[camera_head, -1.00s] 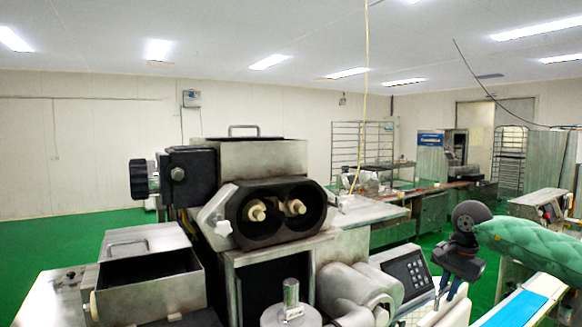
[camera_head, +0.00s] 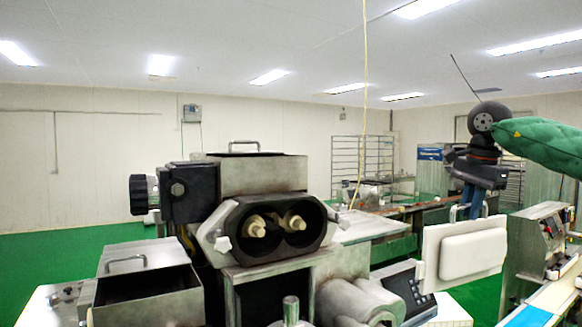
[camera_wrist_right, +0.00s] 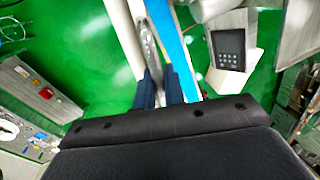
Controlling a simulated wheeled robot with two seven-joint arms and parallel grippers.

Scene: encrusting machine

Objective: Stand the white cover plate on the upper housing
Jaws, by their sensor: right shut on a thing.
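The white cover plate (camera_head: 464,252) hangs upright below my right gripper (camera_head: 473,203), at the right of the head view. The gripper is shut on the handle at the plate's top edge. In the right wrist view the blue fingers (camera_wrist_right: 163,90) close on a grey metal handle (camera_wrist_right: 146,45). The upper housing (camera_head: 275,228), a dark twin-opening front with two pale shafts, is on the machine left of the plate, clearly apart from it. My left gripper is not in view.
A keypad panel (camera_head: 408,290) and a rounded metal cover (camera_head: 362,300) lie below, between housing and plate. A hopper (camera_head: 255,173) tops the machine. Air right of the housing is free.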

